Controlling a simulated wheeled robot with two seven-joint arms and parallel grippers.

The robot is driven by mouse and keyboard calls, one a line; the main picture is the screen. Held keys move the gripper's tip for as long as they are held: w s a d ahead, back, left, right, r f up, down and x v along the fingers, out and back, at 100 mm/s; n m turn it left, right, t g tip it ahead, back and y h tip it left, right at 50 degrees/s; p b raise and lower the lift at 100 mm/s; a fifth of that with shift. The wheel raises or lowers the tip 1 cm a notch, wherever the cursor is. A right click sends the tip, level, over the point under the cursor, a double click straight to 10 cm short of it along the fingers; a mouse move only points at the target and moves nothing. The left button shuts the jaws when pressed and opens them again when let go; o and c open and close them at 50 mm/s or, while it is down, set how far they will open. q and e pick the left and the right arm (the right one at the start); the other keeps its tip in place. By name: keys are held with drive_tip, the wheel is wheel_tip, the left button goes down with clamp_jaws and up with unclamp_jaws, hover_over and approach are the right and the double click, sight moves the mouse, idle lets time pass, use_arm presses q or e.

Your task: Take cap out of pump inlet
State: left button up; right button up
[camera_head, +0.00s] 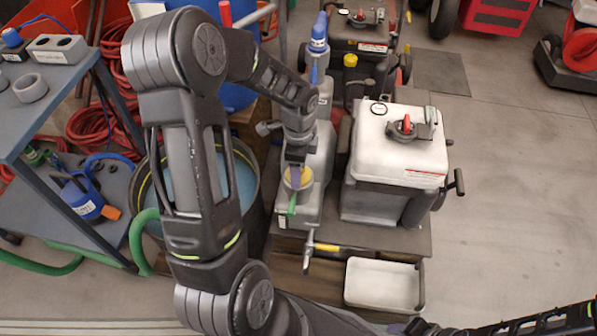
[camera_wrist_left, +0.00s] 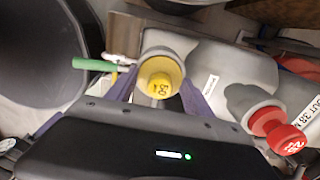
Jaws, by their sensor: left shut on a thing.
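The grey pump (camera_head: 318,165) stands on a bench in the middle of the head view. Its inlet (camera_wrist_left: 165,45) is a grey pipe mouth in the left wrist view, with a yellow cap (camera_wrist_left: 160,77) marked 50 at its end. My left gripper (camera_head: 296,180) reaches down over the pump. Its purple fingers flank the yellow cap and are shut on it. The cap still appears at the inlet mouth; whether it is loose I cannot tell. A red cap (camera_wrist_left: 284,134) sits on another grey pipe to the right. My right gripper (camera_head: 397,328) is at the bottom edge, its fingers unclear.
An empty white tray (camera_head: 383,286) lies at the bench front. A white-topped machine (camera_head: 400,145) stands right of the pump. A green handle (camera_wrist_left: 92,65) is close to the inlet. A dark round bin (camera_head: 255,215) and a blue cart (camera_head: 70,90) are on the left.

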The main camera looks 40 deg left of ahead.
use_arm(q)
wheel_tip(320, 180, up, 10)
drive_tip(key=p, duration=0.2)
drive_tip(key=shift+p, duration=0.4)
idle(0.4)
